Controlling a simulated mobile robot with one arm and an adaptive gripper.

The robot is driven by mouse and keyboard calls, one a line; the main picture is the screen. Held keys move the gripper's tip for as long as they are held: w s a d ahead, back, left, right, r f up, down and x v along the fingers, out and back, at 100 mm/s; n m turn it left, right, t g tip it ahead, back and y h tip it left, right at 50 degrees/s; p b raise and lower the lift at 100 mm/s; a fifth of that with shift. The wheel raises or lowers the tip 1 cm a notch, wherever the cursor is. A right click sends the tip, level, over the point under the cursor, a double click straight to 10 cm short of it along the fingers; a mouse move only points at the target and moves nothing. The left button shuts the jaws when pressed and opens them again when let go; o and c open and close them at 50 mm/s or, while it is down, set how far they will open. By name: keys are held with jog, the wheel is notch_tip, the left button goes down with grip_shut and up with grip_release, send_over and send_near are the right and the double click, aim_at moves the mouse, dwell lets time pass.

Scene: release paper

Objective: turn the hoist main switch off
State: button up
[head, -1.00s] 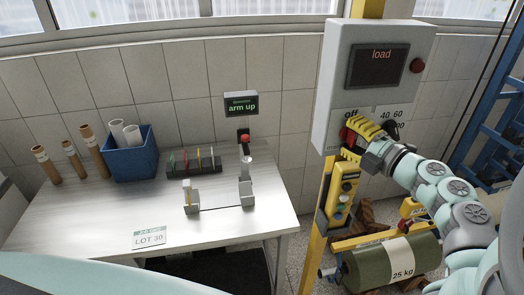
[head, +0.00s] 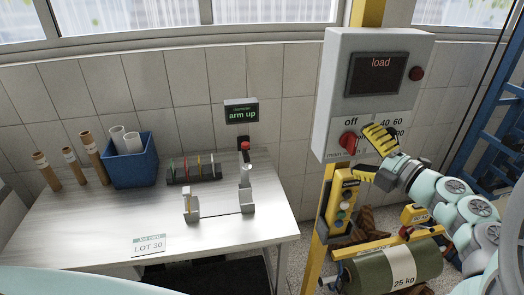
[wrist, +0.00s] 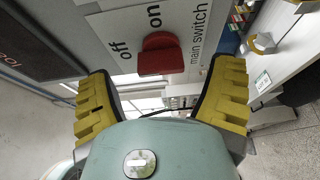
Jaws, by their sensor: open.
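The main switch is a red knob (head: 348,141) low on the front of a grey control box (head: 335,85), under an "off" label. In the wrist view the red knob (wrist: 160,57) shows beside "off", "on" and "main switch" lettering. Its grip bar lies roughly crosswise in that view, with one end toward the "off" side. My gripper (head: 368,152) is open, with yellow ridged fingers, just right of the knob and apart from it. In the wrist view my gripper (wrist: 158,98) has its fingers spread wide, with nothing between the tips.
The box has a "load" display (head: 378,74) and a red button (head: 417,74). Below hang a yellow pendant (head: 341,201) and a green 25 kg roll (head: 385,270). A metal table (head: 100,215) with a blue bin (head: 131,165) stands left. A blue frame (head: 490,140) is right.

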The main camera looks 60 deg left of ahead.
jog(key=d, duration=0.8)
jog(key=shift+d, duration=0.4)
